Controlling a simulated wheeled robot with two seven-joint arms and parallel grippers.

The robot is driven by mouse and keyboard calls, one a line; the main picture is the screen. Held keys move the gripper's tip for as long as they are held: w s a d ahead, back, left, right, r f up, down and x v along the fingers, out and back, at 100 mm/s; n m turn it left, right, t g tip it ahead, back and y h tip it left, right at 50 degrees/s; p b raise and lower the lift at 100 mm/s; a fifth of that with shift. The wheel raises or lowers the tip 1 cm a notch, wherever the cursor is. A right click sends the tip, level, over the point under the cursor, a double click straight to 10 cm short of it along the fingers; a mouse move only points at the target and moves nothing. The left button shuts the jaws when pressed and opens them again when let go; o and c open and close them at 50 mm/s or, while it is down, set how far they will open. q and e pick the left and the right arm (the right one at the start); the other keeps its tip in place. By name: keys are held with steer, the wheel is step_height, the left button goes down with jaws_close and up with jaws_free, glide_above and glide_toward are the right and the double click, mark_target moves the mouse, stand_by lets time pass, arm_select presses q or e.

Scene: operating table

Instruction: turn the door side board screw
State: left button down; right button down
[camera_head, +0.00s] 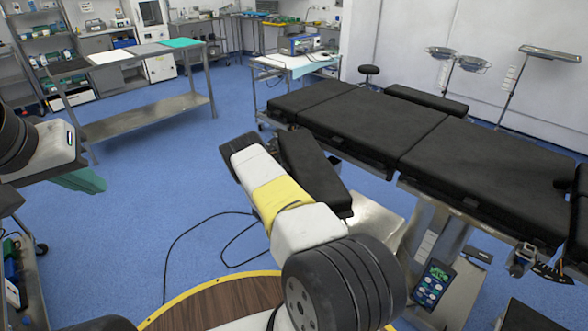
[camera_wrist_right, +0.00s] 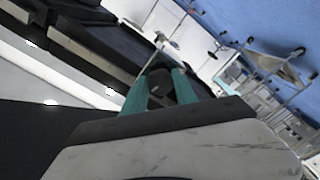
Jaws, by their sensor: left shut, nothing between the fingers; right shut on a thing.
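The operating table (camera_head: 385,120) has black pads and stands at the right of the head view. A narrow black side board (camera_head: 312,178) sticks out from its near side; I cannot tell if this is the door side one. In the wrist view, the teal fingers of my right gripper (camera_wrist_right: 160,93) are shut on a dark rounded knob (camera_wrist_right: 159,84), which looks like the screw. The right gripper's fingers are hidden in the head view. My left gripper (camera_head: 82,180), with teal fingers, is shut and empty at the left, away from the operating table.
A steel table (camera_head: 150,117) and a small white-topped trolley (camera_head: 295,62) stand behind. Another black side board (camera_head: 426,99) is on the table's far side. Black cables (camera_head: 190,235) lie on the blue floor, which is clear at the middle left.

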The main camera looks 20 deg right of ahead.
steer(key=shift+a+n, duration=0.1)
steer(key=shift+n, duration=1.4)
steer(key=c, duration=1)
jaws_free()
steer(key=shift+o, duration=0.2)
steer(key=v, duration=0.7)
steer(key=shift+s+a, duration=0.15)
steer(key=shift+a, duration=0.2)
steer(key=shift+a, duration=0.1)
